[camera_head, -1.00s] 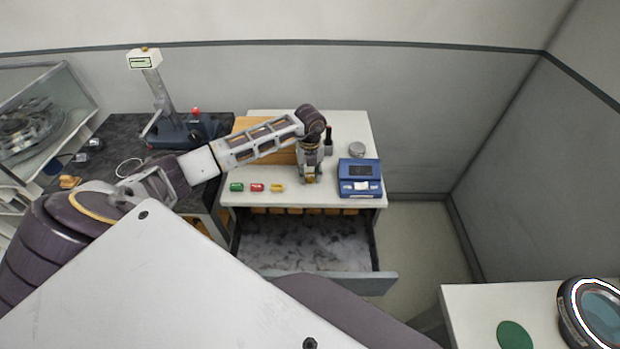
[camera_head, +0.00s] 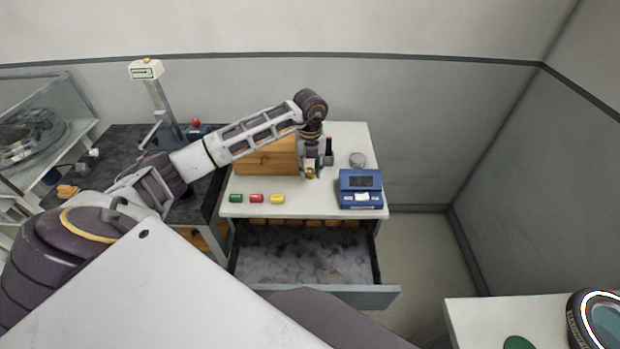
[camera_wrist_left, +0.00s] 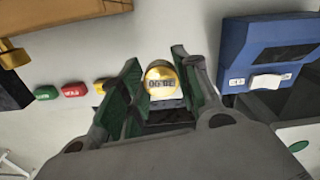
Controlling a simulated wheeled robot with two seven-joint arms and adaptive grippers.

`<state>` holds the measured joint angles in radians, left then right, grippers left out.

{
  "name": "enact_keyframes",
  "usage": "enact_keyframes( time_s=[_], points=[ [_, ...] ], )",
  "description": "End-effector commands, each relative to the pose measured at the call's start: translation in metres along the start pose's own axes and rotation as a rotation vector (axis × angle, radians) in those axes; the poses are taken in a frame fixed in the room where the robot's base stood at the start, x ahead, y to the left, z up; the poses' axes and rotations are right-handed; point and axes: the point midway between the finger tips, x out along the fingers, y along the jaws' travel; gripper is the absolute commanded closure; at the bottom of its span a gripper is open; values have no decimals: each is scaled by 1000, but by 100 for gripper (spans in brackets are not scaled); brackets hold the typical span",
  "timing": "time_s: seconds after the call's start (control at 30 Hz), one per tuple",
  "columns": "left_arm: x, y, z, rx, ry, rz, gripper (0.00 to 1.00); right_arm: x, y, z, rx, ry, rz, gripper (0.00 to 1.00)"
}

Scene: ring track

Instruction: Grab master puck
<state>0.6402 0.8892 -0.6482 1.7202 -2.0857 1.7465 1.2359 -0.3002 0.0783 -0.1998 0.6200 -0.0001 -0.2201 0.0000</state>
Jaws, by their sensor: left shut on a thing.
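A gold round puck (camera_wrist_left: 162,77) with dark characters on its face sits between the green-padded fingers of my left gripper (camera_wrist_left: 158,92) in the left wrist view. The fingers are shut on it. In the head view my left gripper (camera_head: 311,170) points down over the white table, beside the wooden box, with a bit of the gold puck (camera_head: 310,175) showing at its tips. I cannot tell whether the puck is clear of the tabletop. My right gripper is not in view.
On the white table (camera_head: 300,208) are a wooden box (camera_head: 262,158), green (camera_head: 235,198), red (camera_head: 257,198) and yellow (camera_head: 278,199) small pieces, a blue device (camera_head: 361,190) and a grey round object (camera_head: 357,159). An open drawer (camera_head: 300,256) sticks out below.

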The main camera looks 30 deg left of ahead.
Motion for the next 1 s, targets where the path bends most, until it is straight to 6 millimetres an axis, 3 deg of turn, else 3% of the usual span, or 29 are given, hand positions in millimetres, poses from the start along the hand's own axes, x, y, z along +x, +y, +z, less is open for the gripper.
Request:
enact_keyframes(
  time_s=[0.3,1.0],
  points=[
    [-23,0,0,0,0,-2,97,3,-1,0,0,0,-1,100],
    [-16,-6,-4,8,2,-1,97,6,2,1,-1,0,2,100]
  ],
)
